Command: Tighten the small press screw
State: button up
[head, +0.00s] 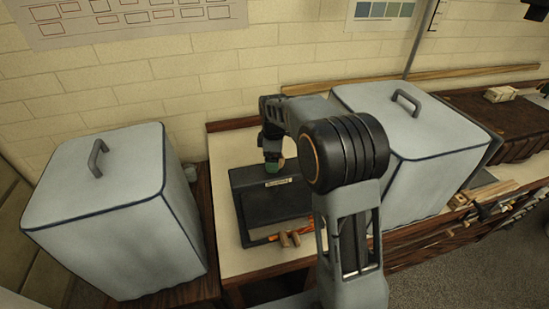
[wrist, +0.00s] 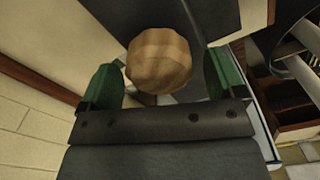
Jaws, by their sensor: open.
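A round, faceted wooden knob (wrist: 160,62), which looks like the head of the press screw, lies between the green finger pads of my gripper (wrist: 168,60) in the wrist view. The gripper is open. A gap shows left of the knob and a wider one to its right, so I see no grip on it. In the head view my gripper (head: 273,165) points down over a black press (head: 252,206) with a small label on the pale worktop. The knob is mostly hidden there by the gripper. The screw's shaft and thread are hidden.
Wood-handled tools (head: 289,240) lie at the press's front. A large grey covered box (head: 110,210) stands at left; another grey box (head: 415,125) stands close right behind my arm. A brick wall (head: 200,75) is behind. Some pale worktop (head: 228,150) is clear left of the press.

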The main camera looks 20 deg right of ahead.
jog(key=shift+f, duration=0.45)
jog(key=shift+c, duration=0.5)
jog(key=c, duration=0.7)
jog(key=shift+d, duration=0.15)
jog(key=shift+c, duration=0.7)
